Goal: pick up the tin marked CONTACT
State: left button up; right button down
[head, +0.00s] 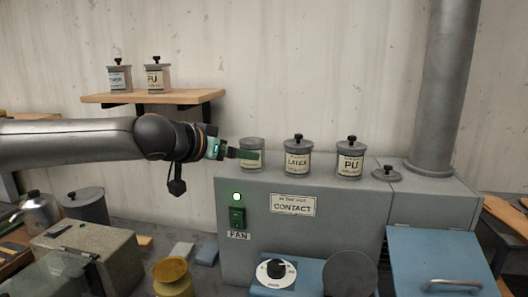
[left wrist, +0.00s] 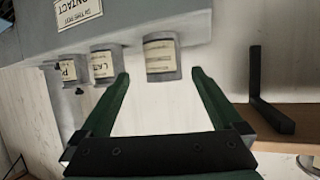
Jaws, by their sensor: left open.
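An open grey tin (head: 252,146) with a cream label stands at the left end of the grey box's top. In the head view a green finger covers part of its label, and I cannot read it. My left gripper (head: 238,153) is open and level with this tin. In the left wrist view, which is upside down, the tin (left wrist: 161,57) shows between the tips of the open gripper (left wrist: 160,78), with gaps on both sides. A sign (head: 293,204) reading "IN THE POT CONTACT" is on the box front. My right gripper is not in view.
Knobbed LATEX (head: 297,161) and PU (head: 350,162) tins stand to the right, then a loose lid (head: 387,173). Two tins, one unreadable (head: 119,79) and one PU (head: 156,78), stand on the wall shelf (head: 140,97). A grey duct (head: 442,80) rises at the right.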

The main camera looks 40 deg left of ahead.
aim_at(250, 170)
pick_arm(q)
jog(key=x, duration=0.5)
jog(key=shift+x, duration=0.95)
jog(key=shift+a+x, duration=0.1)
jog(key=shift+x, duration=0.75)
jog(key=shift+a+x, duration=0.15)
jog(key=shift+x, duration=1.6)
jog(key=shift+c, duration=0.4)
grip_shut()
jog(key=shift+r, duration=0.15)
